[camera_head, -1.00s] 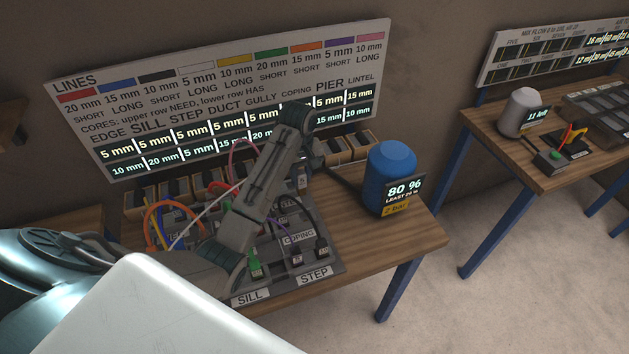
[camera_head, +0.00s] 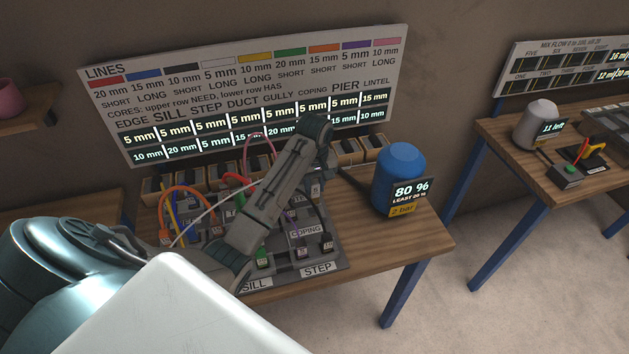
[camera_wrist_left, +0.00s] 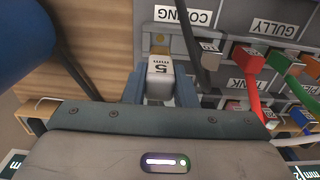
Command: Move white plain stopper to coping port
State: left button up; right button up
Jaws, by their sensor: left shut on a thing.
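My left gripper (camera_wrist_left: 160,92) is shut on a white block marked 5 mm (camera_wrist_left: 160,68), which I take to be the white plain stopper; its fingers are on both sides of it. In the head view the left gripper (camera_head: 318,178) hangs over the right back part of the grey port board, and the block (camera_head: 316,191) shows small below it. The COPING label (camera_head: 306,231) is on the board in front of it; in the wrist view the label (camera_wrist_left: 183,15) lies just beyond the block. I cannot tell whether the block touches the board. My right gripper is not in view.
Coloured cables and plugs crowd the board's left side, with a red plug (camera_wrist_left: 245,57) in the wrist view. A blue canister (camera_head: 400,178) stands right of the board. Small wooden bins (camera_head: 372,146) line the back. The table's right front (camera_head: 405,238) is clear.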

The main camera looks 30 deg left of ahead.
aim_at(314, 193)
pick_arm(q)
notch_tip(314, 193, down, 2)
jog(key=shift+a+f, duration=0.1)
jog(key=shift+a, duration=0.05)
jog(key=shift+f, duration=0.3)
jog(key=shift+f+b, duration=0.35)
jog(key=shift+f, duration=0.1)
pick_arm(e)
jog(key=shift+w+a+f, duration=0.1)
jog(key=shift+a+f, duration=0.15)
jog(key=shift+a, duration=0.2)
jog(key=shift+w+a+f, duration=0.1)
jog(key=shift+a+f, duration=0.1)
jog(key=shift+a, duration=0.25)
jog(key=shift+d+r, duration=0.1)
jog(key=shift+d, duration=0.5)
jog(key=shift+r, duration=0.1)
pick_arm(q)
jog(key=shift+p, duration=0.65)
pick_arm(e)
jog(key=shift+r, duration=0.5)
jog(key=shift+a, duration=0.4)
